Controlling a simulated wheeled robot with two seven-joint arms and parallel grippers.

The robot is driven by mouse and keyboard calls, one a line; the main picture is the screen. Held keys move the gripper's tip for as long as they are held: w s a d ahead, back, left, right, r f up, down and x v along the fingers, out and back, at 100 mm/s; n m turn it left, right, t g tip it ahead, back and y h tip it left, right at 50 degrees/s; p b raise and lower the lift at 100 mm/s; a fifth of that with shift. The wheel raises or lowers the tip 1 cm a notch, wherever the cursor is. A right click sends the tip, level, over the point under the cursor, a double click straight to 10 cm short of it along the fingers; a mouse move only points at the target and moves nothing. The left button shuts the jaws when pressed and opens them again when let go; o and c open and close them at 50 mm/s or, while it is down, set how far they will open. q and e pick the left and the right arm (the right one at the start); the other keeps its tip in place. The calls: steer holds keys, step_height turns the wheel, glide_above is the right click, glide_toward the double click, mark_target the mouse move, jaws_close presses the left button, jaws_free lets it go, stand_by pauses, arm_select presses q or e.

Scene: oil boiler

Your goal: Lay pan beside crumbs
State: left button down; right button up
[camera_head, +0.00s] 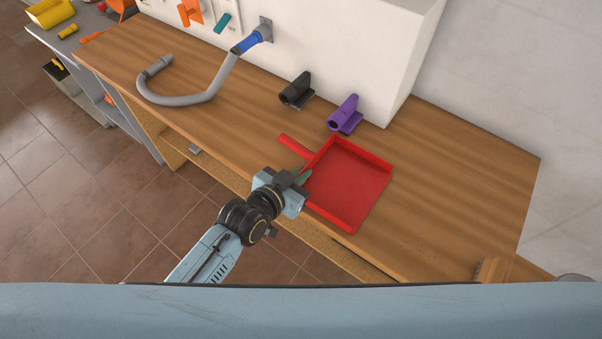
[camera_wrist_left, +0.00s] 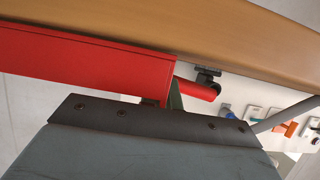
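The red pan (camera_head: 350,185) is on the wooden worktop, its open tray facing up and its handle (camera_head: 295,147) pointing to the upper left. In the left wrist view the pan's red wall (camera_wrist_left: 85,60) fills the upper left. My left gripper (camera_head: 303,178) is at the pan's left edge, near the handle end. Its fingertips overlap the rim, and one greenish finger (camera_wrist_left: 175,97) shows close by the pan's corner. Whether the fingers are closed on the rim is hidden. I cannot make out any crumbs. My right gripper is not in view.
A black holder (camera_head: 296,91) and a purple holder (camera_head: 345,115) stand on the worktop (camera_head: 455,165) behind the pan, by the white block (camera_head: 330,45). A grey hose (camera_head: 180,98) lies at left. A brush-like wooden object (camera_head: 494,270) is at the front right. The worktop's right side is clear.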

arm_select(q)
steer(key=shift+f, duration=0.1)
steer(key=c, duration=1.6)
jaws_free()
steer(key=shift+c, duration=0.2)
steer(key=shift+s+a+r, duration=0.15)
steer(key=shift+r, duration=0.1)
steer(key=p+v, duration=0.1)
steer(key=v, duration=1)
steer(key=shift+s+a, duration=0.2)
steer(key=shift+s, duration=0.05)
